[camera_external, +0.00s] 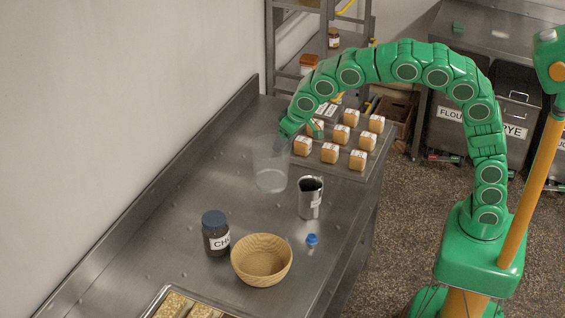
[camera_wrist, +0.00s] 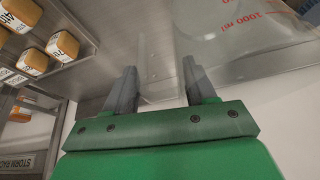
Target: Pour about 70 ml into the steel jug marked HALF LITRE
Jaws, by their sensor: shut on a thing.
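A clear measuring jug (camera_external: 270,160) with a pale band low inside, perhaps liquid, is at my gripper (camera_external: 286,137) on the counter's far part. It looks roughly upright; I cannot tell if its base touches the counter. In the wrist view the clear jug (camera_wrist: 225,30) shows red marks, one reading 1000 ml, and a clear part of it lies between my gripper's fingers (camera_wrist: 160,82). My gripper is shut on it. A steel jug (camera_external: 310,198) with a white label stands upright just in front and right of the clear jug, apart from it. Its label is too small to read.
Several labelled blocks (camera_external: 330,153) sit on a tray behind the jugs. A wall (camera_external: 120,90) runs along the left.

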